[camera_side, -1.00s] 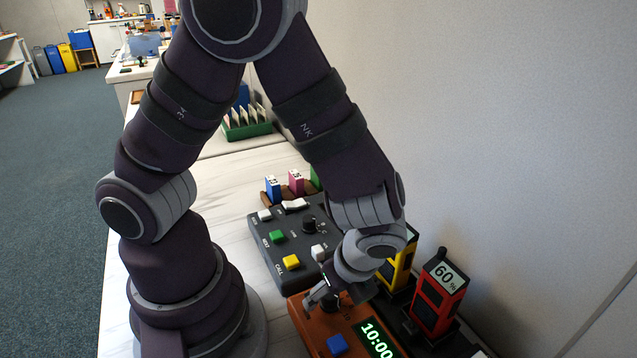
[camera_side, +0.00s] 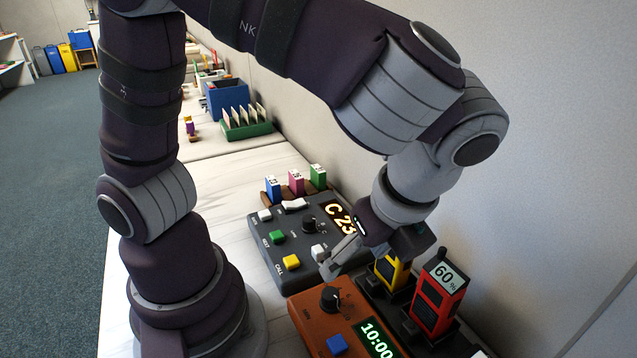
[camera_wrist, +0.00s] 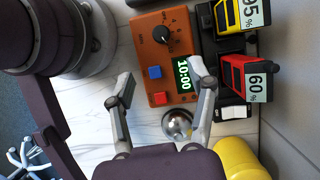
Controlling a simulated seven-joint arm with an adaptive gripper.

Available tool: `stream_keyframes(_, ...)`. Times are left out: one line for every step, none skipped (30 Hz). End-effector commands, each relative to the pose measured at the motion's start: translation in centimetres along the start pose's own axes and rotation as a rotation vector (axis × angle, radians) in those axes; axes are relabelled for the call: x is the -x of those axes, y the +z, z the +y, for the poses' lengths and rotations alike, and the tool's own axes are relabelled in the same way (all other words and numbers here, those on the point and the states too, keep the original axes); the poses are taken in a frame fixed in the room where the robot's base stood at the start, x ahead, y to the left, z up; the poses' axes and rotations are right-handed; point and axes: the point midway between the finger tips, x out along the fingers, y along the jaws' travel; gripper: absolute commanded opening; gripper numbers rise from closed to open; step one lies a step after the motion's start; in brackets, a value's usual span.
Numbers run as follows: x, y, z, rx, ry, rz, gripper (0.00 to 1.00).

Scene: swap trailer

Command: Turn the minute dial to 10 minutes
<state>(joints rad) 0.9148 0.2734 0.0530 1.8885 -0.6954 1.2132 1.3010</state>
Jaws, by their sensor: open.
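The orange timer box (camera_side: 309,326) stands at the front of the table in the side view. Its black dial (camera_side: 331,299) is uncovered, and its green display (camera_side: 376,342) reads 10:00. A blue button (camera_side: 337,345) is on its top. In the wrist view the box (camera_wrist: 146,30) shows the dial (camera_wrist: 162,34), the display (camera_wrist: 183,76), the blue button (camera_wrist: 154,72) and a red button (camera_wrist: 159,98). My gripper (camera_side: 328,272) is above and apart from the box. Its fingers are spread and empty in the wrist view (camera_wrist: 163,88).
A dark grey panel (camera_side: 262,229) with coloured buttons and a display reading C 23 stands behind the box. Yellow (camera_side: 392,270) and red (camera_side: 437,297) handsets stand in chargers to the right, near the wall. A silver dome (camera_wrist: 177,124) sits beside the box.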

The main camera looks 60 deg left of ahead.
Motion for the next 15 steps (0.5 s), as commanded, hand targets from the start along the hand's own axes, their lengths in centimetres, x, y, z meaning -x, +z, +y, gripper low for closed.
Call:
stream_keyframes(0.0,0.0,0.0,0.003,0.001,0.000,0.56)
stream_keyframes(-0.1,0.1,-0.1,0.016,0.006,0.000,0.56)
stream_keyframes(-0.2,0.1,-0.2,0.058,0.020,0.001,0.56)
stream_keyframes(-0.3,0.3,-0.4,0.111,0.038,0.003,0.56)
stream_keyframes(-0.5,0.4,-0.7,0.180,0.063,0.006,0.56)
stream_keyframes(-0.8,0.7,-1.1,0.299,0.105,0.010,0.56)
stream_keyframes(-1.1,0.9,-1.4,0.402,0.144,0.012,0.56)
stream_keyframes(-1.4,1.1,-1.7,0.508,0.184,0.014,0.56)
stream_keyframes(-1.8,1.5,-2.1,0.648,0.240,0.016,0.56)
stream_keyframes(-2.0,1.7,-2.5,0.750,0.283,0.016,0.56)
stream_keyframes(-2.2,1.9,-2.8,0.849,0.326,0.016,0.56)
stream_keyframes(-2.5,2.3,-3.1,0.971,0.381,0.014,0.56)
stream_keyframes(-2.7,2.5,-3.4,1.054,0.418,0.013,0.56)
stream_keyframes(-2.8,2.8,-3.6,1.126,0.453,0.011,0.56)
stream_keyframes(-3.0,3.0,-3.9,1.206,0.491,0.008,0.56)
